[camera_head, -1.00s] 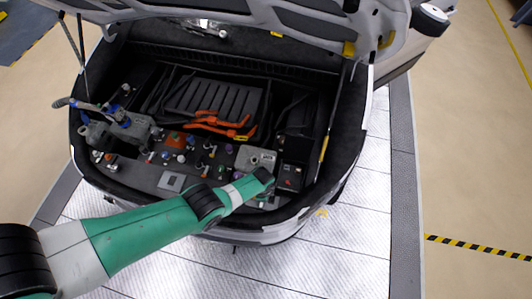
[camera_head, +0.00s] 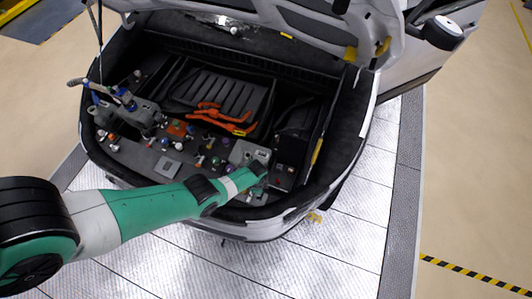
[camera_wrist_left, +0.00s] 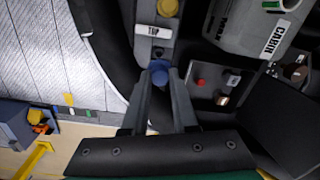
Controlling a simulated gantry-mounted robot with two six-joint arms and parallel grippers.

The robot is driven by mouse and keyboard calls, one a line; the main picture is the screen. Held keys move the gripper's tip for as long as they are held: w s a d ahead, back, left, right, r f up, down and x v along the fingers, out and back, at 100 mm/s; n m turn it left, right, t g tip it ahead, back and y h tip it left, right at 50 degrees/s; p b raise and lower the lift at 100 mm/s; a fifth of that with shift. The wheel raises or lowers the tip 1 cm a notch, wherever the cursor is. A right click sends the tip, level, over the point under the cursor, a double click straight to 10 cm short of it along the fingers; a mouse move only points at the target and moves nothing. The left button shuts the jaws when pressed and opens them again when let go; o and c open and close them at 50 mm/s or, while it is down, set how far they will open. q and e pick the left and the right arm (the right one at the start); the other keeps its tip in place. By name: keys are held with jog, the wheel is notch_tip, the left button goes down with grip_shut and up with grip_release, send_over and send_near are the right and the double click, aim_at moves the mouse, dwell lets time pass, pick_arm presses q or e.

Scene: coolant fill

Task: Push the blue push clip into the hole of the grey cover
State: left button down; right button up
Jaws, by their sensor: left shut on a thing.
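A blue push clip (camera_wrist_left: 159,68) sits between the fingertips of my left gripper (camera_wrist_left: 160,80) in the left wrist view. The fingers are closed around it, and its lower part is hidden. Directly ahead of it is a narrow grey part (camera_wrist_left: 153,48) with a "TOP" label and a yellow knob. I cannot tell whether this part is the grey cover, and no hole shows clearly. In the head view, my left gripper (camera_head: 261,171) is at the front right of the car's open compartment, beside a grey block (camera_head: 248,152). My right gripper is not in view.
The compartment's front rim (camera_head: 255,212) passes under my arm.

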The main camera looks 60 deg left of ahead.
pick_arm(q)
jog(key=shift+w, duration=0.1)
dwell(0.3)
notch_tip(320, 180, down, 6)
jog(key=b, duration=0.6)
jog(key=shift+r, duration=0.1)
jog(key=shift+f+b, duration=0.9)
jog(key=shift+b, duration=0.05)
dwell(1.1)
jog(key=shift+r+p, duration=0.65)
jog(key=shift+p, duration=0.05)
jog(key=shift+f+b, duration=0.75)
jog(key=shift+b, duration=0.05)
dwell(0.8)
jog(key=c, duration=0.6)
grip_release()
